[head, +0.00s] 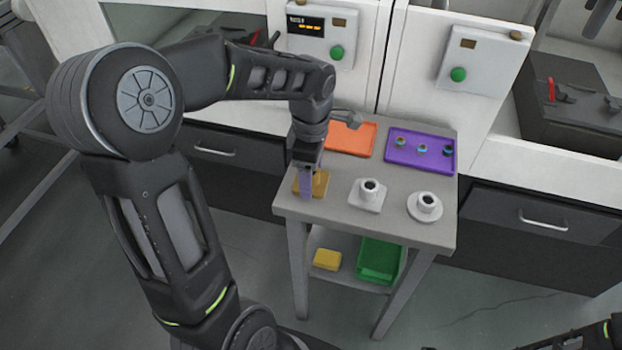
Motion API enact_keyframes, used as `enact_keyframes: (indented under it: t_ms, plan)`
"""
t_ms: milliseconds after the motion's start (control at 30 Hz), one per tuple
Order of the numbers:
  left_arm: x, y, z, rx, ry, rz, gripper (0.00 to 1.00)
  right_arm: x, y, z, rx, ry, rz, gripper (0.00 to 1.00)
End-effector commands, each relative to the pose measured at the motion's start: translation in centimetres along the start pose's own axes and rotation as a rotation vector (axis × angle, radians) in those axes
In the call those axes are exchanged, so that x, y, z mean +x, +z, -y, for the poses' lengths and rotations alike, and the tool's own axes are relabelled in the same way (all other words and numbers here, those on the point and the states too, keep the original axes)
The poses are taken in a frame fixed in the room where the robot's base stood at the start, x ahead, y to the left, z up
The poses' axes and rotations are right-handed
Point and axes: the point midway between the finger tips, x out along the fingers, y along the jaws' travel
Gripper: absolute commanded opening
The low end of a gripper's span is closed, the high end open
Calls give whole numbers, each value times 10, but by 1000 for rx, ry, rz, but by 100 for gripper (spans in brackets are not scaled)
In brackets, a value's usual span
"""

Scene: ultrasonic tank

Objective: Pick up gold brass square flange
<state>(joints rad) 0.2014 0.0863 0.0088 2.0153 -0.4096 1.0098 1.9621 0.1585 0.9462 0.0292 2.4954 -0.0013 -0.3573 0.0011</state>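The gold brass square flange (321,186) lies at the left front corner of the small grey table, partly hidden behind my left gripper. My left gripper (305,192) comes down from above onto the flange, its fingers at or just over it. At this size I cannot tell whether the fingers are apart or closed on the flange. Only part of my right arm shows in the lower right corner; its gripper is outside the picture.
On the grey table (300,212) stand a white square flange (367,196), a white round flange (425,207), an orange tray (352,140) and a purple tray (425,162) with several small rings. Below are a yellow block (327,259) and a green bin (380,261).

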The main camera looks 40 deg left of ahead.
Motion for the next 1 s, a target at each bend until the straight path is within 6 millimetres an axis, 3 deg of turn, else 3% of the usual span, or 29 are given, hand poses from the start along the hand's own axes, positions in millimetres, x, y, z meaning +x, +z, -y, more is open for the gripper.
enact_keyframes:
  t_ms: [333,767,1000]
  plan:
    - [0,0,0,0,0,0,1,0,0,0,0,0,0,36]
    - [-7,0,-1,0,4,0,0,0,0,0,0,0,0,36]
    - [-40,1,-2,0,7,2,0,0,0,0,0,0,0,36]
